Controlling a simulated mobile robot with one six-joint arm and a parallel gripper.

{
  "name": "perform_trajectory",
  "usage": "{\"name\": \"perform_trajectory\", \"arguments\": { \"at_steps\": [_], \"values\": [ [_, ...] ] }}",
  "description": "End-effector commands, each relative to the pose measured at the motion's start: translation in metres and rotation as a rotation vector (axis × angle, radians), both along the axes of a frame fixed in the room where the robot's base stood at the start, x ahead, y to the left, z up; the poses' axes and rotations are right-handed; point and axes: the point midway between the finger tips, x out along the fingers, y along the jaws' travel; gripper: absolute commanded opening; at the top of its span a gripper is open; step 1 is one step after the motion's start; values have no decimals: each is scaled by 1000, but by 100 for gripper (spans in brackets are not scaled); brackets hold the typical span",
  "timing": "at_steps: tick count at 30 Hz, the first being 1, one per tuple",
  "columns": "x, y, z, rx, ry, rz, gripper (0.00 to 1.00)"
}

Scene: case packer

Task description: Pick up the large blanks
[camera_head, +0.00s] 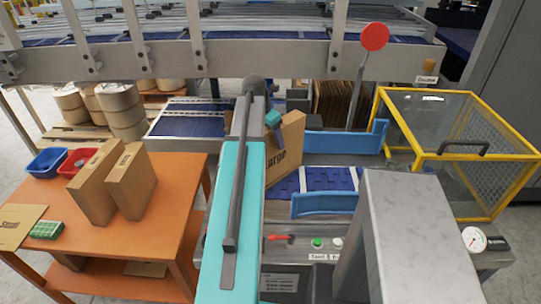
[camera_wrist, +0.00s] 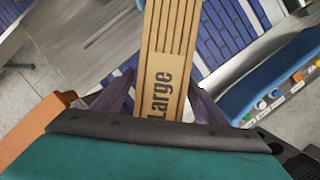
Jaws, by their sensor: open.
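The large blanks (camera_wrist: 172,40) show in the wrist view as a brown cardboard stack with several parallel edges and the word "Large" on its near face. In the head view the large blanks (camera_head: 288,150) stand tilted above the blue conveyor, partly hidden by my arm. My gripper (camera_wrist: 160,92) is open, with one dark finger on each side of the stack. Whether either finger touches the cardboard cannot be told. In the head view my gripper (camera_head: 276,128) is at the top of the blanks, mostly hidden behind my arm.
Blue guide rails (camera_head: 343,141) flank the conveyor (camera_head: 325,180). A yellow-framed guard (camera_head: 455,155) stands at right. The orange table (camera_head: 170,190) at left holds brown cartons (camera_head: 130,180), a blue bin (camera_head: 47,162) and a red bin (camera_head: 76,161). A metal beam (camera_head: 270,60) crosses behind.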

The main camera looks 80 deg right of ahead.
Motion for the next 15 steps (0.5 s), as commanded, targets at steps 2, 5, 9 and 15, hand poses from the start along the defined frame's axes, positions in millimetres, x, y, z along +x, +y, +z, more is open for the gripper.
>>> {"name": "perform_trajectory", "arguments": {
  "at_steps": [2,5,9,15],
  "values": [
    [-1,-2,-6,1,0,0,66],
    [-3,-4,-15,1,0,0,66],
    [-4,-6,-23,0,0,0,66],
    [-4,-6,-26,0,-1,1,66]
  ]
}}
